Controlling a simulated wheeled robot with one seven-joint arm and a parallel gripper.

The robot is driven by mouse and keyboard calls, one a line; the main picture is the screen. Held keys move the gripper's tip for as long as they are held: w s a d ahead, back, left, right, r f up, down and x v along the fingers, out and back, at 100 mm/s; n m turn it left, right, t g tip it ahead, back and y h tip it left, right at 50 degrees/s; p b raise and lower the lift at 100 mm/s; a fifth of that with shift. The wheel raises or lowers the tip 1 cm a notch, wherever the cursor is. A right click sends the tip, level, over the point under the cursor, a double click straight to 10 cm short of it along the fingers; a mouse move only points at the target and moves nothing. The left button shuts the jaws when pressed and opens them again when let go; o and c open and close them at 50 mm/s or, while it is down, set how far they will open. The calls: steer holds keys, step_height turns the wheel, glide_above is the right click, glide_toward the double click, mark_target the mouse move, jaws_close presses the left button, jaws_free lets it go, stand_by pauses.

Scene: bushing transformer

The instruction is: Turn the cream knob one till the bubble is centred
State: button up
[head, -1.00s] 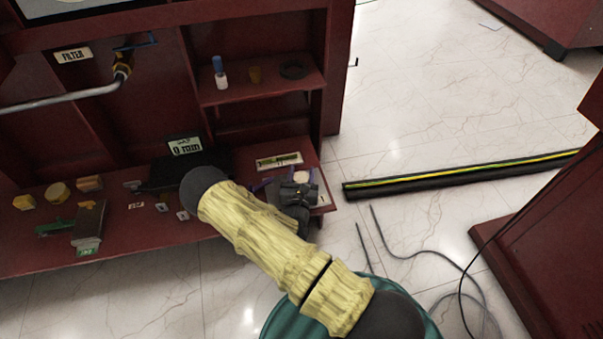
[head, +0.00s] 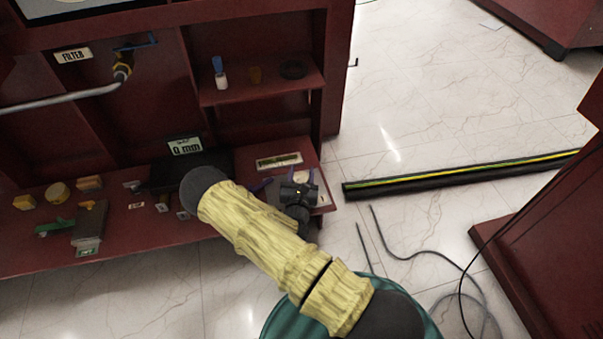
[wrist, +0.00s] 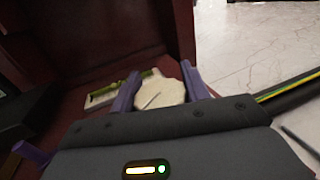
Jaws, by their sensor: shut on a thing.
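My gripper is shut on the knob. In the head view my gripper (head: 298,186) is at the right end of the red shelf and covers most of the knob. The level vial (head: 279,161) is a pale strip with a green window just behind the knob. It also shows in the wrist view (wrist: 112,90) left of the fingers. The bubble's exact position is too small to tell.
A black box with a "0 mm" display (head: 185,146) stands left of my gripper. Several small blocks and a green-handled tool (head: 54,228) lie farther left on the shelf. A black-green-yellow rail (head: 460,175) and loose cables (head: 425,254) lie on the floor at right.

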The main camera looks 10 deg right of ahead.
steer(key=shift+s, duration=0.1)
stand_by(0.4)
steer(key=o, duration=1)
steer(key=p+v, duration=0.8)
steer(key=v, duration=0.9)
steer(key=shift+s+p, duration=0.15)
steer(key=shift+p, duration=0.15)
